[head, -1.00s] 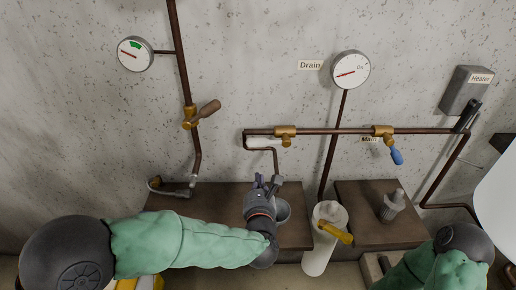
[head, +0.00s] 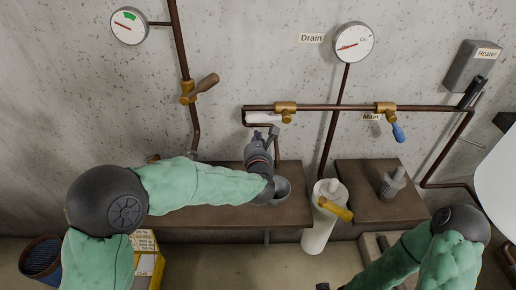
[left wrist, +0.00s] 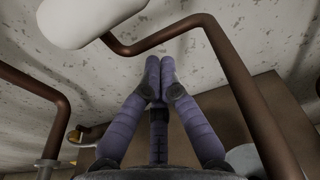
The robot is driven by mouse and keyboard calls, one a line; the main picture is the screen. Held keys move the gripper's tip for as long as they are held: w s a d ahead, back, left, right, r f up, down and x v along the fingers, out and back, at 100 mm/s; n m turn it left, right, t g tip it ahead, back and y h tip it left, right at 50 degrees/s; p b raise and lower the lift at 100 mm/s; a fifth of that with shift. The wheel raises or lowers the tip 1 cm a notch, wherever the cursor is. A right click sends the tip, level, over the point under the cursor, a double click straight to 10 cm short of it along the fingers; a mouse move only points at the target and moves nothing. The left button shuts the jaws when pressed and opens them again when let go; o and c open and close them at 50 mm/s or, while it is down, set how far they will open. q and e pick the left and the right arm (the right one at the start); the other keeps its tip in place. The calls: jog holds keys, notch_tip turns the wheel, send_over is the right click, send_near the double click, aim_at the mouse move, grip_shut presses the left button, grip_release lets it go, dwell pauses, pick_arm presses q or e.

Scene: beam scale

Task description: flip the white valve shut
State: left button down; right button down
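The white valve handle (head: 268,117) lies roughly level along the brown pipe below the Drain sign, by a brass valve body (head: 285,112). In the left wrist view the white handle (left wrist: 88,18) is large at the top left, beyond my fingertips. My left gripper (head: 258,136) is just below the handle in the head view. In the left wrist view its purple-grey fingers (left wrist: 160,72) meet at the tips with nothing between them. I see a gap between fingertips and handle, and no clear contact. My right gripper is out of view; only its arm shows at the bottom right.
A bent brown pipe (left wrist: 235,65) passes close to the right of my left fingers. A blue-handled valve (head: 398,132) is at the right. A wooden-handled valve (head: 203,85) is at the left.

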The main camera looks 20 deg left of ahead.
aim_at(256, 115)
pick_arm(q)
jog(key=shift+s+d+r, duration=0.1)
jog(key=shift+s+r, duration=0.15)
jog(key=shift+r, duration=0.7)
jog(key=shift+s+d+r, duration=0.1)
jog(key=shift+s+r, duration=0.1)
jog(key=shift+r, duration=0.75)
jog(key=shift+s+a+r+m, duration=0.1)
jog(key=shift+a+r+m, duration=0.05)
jog(key=shift+r+m, duration=0.4)
notch_tip(256, 115, up, 4)
jog(key=m+y+p, duration=0.1)
jog(key=m+p, duration=0.1)
jog(key=m, duration=0.1)
jog(key=shift+a+m, duration=0.1)
jog(key=shift+m, duration=0.25)
jog(key=shift+w+d+r+m+y+p, duration=0.15)
jog(key=shift+d+r+m+p, duration=0.15)
jog(key=shift+r+m, duration=0.4)
jog(key=shift+d+r+m+y+p, duration=0.1)
jog(key=shift+d+r+m+p, duration=0.15)
jog(key=shift+r+m+p, duration=0.35)
jog(key=shift+w+d+r+m+y+p, duration=0.15)
jog(key=shift+d+r+m+p, duration=0.1)
jog(key=shift+r+m, duration=0.45)
